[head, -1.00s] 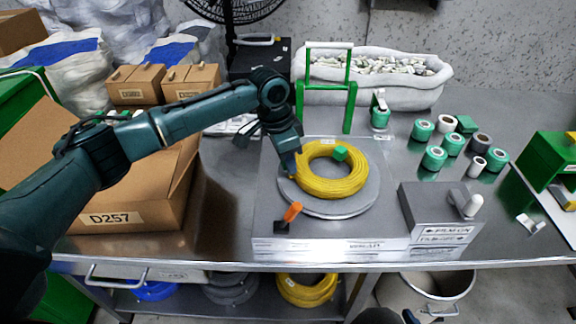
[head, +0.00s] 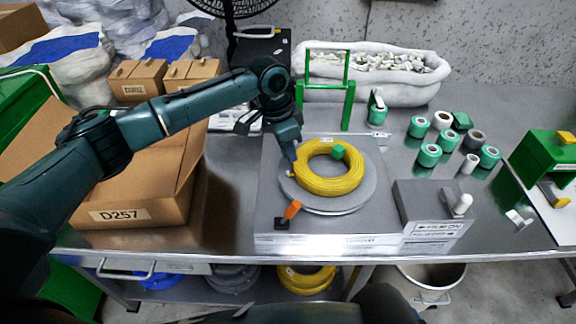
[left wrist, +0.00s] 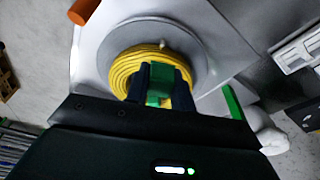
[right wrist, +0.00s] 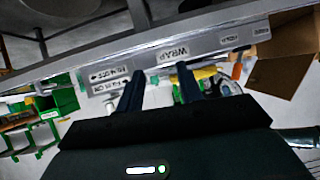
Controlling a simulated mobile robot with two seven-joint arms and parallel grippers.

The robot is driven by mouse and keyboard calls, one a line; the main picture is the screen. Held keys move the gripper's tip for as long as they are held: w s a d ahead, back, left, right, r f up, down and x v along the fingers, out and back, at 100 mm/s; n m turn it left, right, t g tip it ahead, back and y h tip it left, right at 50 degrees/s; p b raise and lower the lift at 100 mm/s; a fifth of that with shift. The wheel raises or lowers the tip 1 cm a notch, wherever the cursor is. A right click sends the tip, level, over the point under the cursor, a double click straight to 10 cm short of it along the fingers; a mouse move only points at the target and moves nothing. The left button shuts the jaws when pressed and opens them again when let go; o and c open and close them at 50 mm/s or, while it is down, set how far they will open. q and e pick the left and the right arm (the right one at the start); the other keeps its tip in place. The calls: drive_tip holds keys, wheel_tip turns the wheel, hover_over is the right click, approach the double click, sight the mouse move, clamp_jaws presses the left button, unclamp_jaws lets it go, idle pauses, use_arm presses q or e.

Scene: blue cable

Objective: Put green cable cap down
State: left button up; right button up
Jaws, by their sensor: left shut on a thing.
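A green cable cap (head: 338,152) shows on the back right part of the yellow cable coil (head: 325,187) in the head view. The coil lies on a round grey disc (head: 350,204) and also shows in the left wrist view (left wrist: 122,70). My left gripper (head: 291,163) points down at the coil's left side. In the left wrist view its fingers (left wrist: 162,80) are shut on green, the green cap (left wrist: 158,97), with yellow coil behind. The head view does not show the green between those fingers. My right gripper (right wrist: 160,88) is open and empty, facing the bench front.
A green stand (head: 347,105) and a white bin (head: 385,85) are behind. Green rolls (head: 430,155) stand at right; an open carton (head: 150,185) stands left.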

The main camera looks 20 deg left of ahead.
drive_tip(key=shift+w, duration=0.1)
idle(0.4)
use_arm(q)
drive_tip(key=shift+s+r, duration=0.25)
drive_tip(key=s+a+r+n+y+p, duration=0.1)
drive_tip(key=s+r+n, duration=0.3)
drive_tip(key=s, duration=0.4)
drive_tip(key=s+a+r+n+y+p, duration=0.1)
drive_tip(key=s+a+r+n+p, duration=0.1)
drive_tip(key=s+r+n, duration=0.3)
drive_tip(key=s+n+p, duration=0.1)
drive_tip(key=s, duration=0.2)
drive_tip(key=shift+a+n+t+p, duration=0.15)
drive_tip(key=shift+n+t+p, duration=0.15)
drive_tip(key=shift+t, duration=0.1)
use_arm(e)
drive_tip(key=shift+s+d+r+h, duration=0.2)
drive_tip(key=shift+d+r+h, duration=0.4)
drive_tip(key=shift+d, duration=0.2)
drive_tip(key=shift+d, duration=0.1)
